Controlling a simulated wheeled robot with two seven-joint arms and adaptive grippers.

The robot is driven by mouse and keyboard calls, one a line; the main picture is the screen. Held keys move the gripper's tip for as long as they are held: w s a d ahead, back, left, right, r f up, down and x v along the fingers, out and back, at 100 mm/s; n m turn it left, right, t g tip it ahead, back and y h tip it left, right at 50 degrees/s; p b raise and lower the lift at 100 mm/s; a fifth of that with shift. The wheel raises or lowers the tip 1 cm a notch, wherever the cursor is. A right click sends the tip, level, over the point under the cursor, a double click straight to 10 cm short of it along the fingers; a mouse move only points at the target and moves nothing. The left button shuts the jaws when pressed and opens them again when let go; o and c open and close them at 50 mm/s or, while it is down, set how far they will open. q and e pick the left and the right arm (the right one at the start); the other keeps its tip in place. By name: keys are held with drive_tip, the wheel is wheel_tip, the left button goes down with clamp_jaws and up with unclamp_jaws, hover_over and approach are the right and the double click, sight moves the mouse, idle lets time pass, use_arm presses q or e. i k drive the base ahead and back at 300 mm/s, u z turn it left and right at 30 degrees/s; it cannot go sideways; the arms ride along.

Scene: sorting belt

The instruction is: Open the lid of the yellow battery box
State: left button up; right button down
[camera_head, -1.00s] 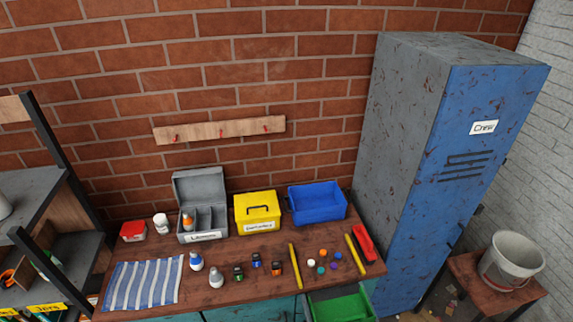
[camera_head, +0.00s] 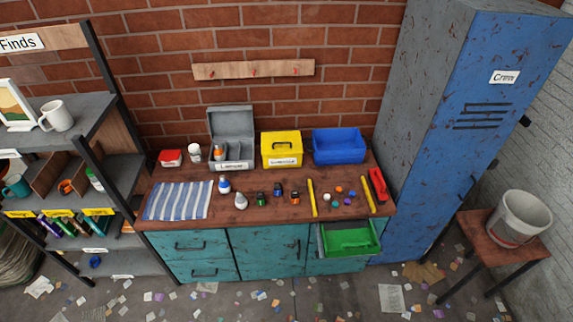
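The yellow battery box (camera_head: 282,160) stands at the back of the wooden bench top, near the brick wall. Its lid (camera_head: 282,137) is shut, with a dark handle on it and a white label on the front. The label is too small to read surely. The box stands between the grey open-lidded box and the blue bin. Neither of my grippers shows in the head view.
A grey box (camera_head: 232,166) with a raised lid stands left of the yellow box, a blue bin (camera_head: 338,157) right. Small bottles, several coloured pieces and two yellow sticks lie in front. A green drawer (camera_head: 349,240) stands open. A blue locker (camera_head: 455,130) rises at right.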

sight(281, 139)
drive_tip(key=k, duration=0.7)
drive_tip(key=u, duration=0.8)
drive_tip(key=i, duration=1.4)
drive_tip(key=z, duration=0.5)
